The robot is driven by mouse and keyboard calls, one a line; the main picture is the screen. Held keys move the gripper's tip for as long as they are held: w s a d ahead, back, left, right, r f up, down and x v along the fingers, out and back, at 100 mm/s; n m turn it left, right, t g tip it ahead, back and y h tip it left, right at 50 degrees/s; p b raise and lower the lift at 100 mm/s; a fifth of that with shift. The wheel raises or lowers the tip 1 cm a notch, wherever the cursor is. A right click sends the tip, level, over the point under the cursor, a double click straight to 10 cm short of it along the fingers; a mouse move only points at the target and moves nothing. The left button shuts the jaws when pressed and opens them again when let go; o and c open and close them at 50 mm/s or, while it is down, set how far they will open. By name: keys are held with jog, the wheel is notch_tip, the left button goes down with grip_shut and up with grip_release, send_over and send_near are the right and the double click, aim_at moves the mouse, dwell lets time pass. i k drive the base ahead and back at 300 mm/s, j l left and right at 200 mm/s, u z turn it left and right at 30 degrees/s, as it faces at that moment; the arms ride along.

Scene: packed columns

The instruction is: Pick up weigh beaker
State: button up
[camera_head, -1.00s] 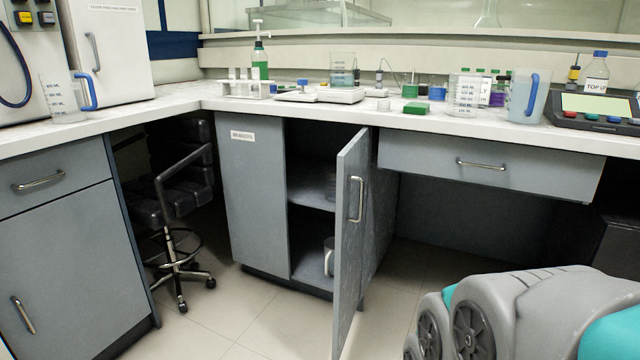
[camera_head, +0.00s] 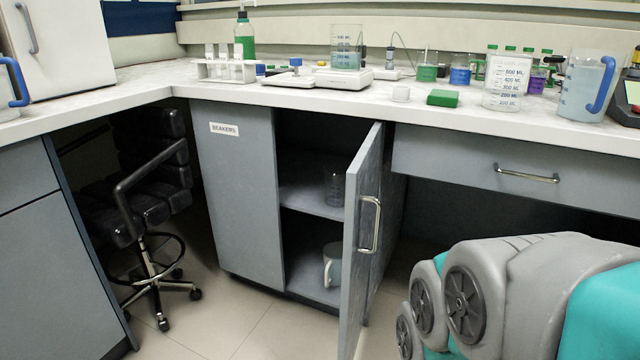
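A clear beaker with bluish liquid (camera_head: 346,52), likely the weigh beaker, stands upright on a white balance (camera_head: 343,79) on the counter, near the picture's centre top. Another clear beaker with printed marks (camera_head: 503,84) stands farther right on the counter. A glass beaker (camera_head: 334,188) sits on the shelf inside the open cupboard, partly hidden by its door. My folded arm, grey and teal, fills the lower right; my gripper is not visible.
The cupboard labelled BEAKERS has its right door (camera_head: 362,240) swung out toward me. A blue-handled jug (camera_head: 584,86), green box (camera_head: 442,98) and tube rack (camera_head: 226,69) are on the counter. A black chair (camera_head: 150,190) stands left.

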aim_at(338, 185)
jog(key=i+j+z, duration=0.1)
jog(key=i+j, duration=0.5)
jog(key=j, duration=0.2)
jog(key=i+j+z, duration=0.15)
jog(key=i+j, duration=0.15)
jog(key=j, duration=0.1)
